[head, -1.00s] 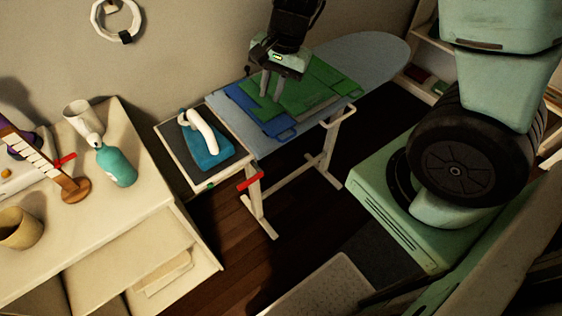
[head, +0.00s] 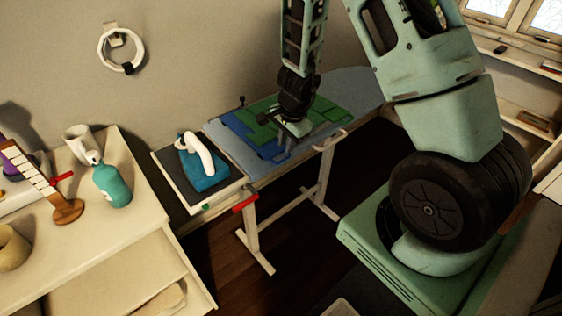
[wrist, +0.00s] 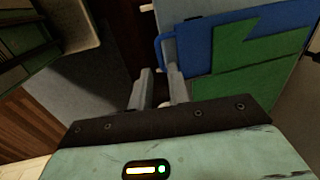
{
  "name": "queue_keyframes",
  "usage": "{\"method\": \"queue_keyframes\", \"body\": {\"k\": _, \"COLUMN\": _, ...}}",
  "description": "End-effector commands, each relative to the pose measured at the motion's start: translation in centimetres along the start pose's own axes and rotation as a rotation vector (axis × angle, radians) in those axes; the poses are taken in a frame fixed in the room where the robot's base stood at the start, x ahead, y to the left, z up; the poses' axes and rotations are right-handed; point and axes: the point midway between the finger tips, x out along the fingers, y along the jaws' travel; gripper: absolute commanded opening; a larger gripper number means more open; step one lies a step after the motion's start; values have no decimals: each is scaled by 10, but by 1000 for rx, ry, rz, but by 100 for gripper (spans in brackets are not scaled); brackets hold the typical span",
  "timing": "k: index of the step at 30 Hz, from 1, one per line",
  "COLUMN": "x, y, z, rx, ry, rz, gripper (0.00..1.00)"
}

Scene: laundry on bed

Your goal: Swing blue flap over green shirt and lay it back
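The green shirt (head: 262,130) lies flat on a blue folding board on the ironing board; it also shows in the wrist view (wrist: 240,75). The blue flap (head: 236,124) shows around the shirt's left and near edges. In the wrist view, the blue flap (wrist: 195,45) has a loop-like handle (wrist: 161,48) at its edge. My gripper (head: 284,152) is low at the near edge of the blue board. In the wrist view, my gripper (wrist: 160,73) has its fingers apart, beside the handle. Whether the fingers touch it is unclear. My wrist hides part of the shirt.
An iron (head: 200,153) on a blue block stands on the tray (head: 176,182) at the ironing board's left end. A cabinet with a teal bottle (head: 112,186) stands at left. The ironing board's (head: 345,84) far right end is bare.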

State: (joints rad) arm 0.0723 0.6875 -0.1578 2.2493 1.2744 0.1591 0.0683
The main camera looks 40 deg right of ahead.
Motion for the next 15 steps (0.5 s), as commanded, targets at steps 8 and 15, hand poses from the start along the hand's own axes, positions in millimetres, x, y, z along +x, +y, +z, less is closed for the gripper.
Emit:
{"method": "queue_keyframes", "body": {"k": 8, "x": 48, "y": 1, "z": 0, "rx": 0, "ry": 0, "rz": 0, "gripper": 18}}
{"method": "queue_keyframes", "body": {"k": 15, "x": 57, "y": 0, "z": 0, "rx": -1, "ry": 0, "rz": 0, "gripper": 18}}
